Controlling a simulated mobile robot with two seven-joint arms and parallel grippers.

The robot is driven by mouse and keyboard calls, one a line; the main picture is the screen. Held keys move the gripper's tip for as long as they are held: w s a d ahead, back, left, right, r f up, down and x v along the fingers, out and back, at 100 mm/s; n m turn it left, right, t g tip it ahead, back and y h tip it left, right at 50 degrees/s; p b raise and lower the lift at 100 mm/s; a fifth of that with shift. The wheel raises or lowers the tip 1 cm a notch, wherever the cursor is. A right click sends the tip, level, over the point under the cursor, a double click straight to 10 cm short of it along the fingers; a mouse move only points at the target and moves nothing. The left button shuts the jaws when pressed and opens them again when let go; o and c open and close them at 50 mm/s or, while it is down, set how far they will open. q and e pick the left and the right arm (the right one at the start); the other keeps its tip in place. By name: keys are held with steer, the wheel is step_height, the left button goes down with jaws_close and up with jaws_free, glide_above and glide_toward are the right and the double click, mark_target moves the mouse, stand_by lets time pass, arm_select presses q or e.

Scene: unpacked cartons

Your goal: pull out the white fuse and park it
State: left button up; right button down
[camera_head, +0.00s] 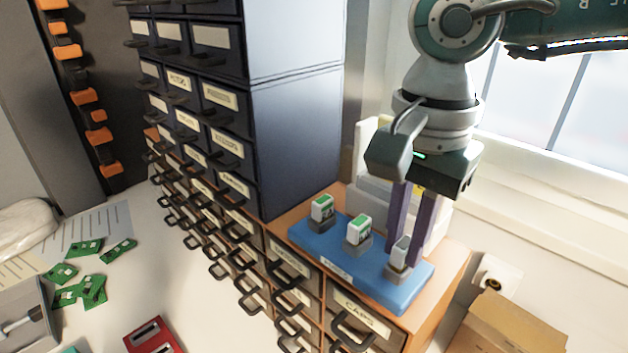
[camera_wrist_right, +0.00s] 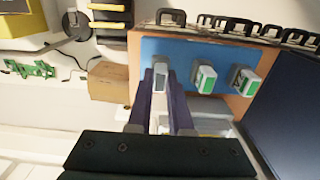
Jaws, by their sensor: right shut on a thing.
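The white fuse (camera_head: 401,249) stands at the right end of a blue board (camera_head: 330,262), at a grey socket (camera_head: 397,271). I cannot tell whether it is fully seated. My right gripper (camera_head: 410,250) reaches down from above, its two purple fingers shut on the white fuse. In the right wrist view the white fuse (camera_wrist_right: 160,77) shows between the fingertips. Two white-and-green fuses stand in sockets on the same board, a middle one (camera_head: 358,229) and a left one (camera_head: 321,208). My left gripper is not in view.
The board lies on a low wooden drawer cabinet (camera_head: 448,285), against a tall dark drawer stack (camera_head: 295,140). A whitish container (camera_head: 372,185) stands behind the board. A cardboard box (camera_head: 505,325) is at lower right. Green circuit boards (camera_head: 92,290) lie on the white table at left.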

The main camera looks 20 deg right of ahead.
mark_target(404, 242)
steer(key=shift+f, duration=0.2)
steer(key=c, duration=0.8)
jaws_free()
steer(key=shift+o, duration=0.2)
steer(key=shift+r, duration=0.1)
steer(key=shift+r, duration=0.35)
step_height(404, 242, up, 8)
steer(key=shift+f+b, duration=0.15)
steer(key=shift+b, duration=0.9)
steer(key=shift+r, duration=0.7)
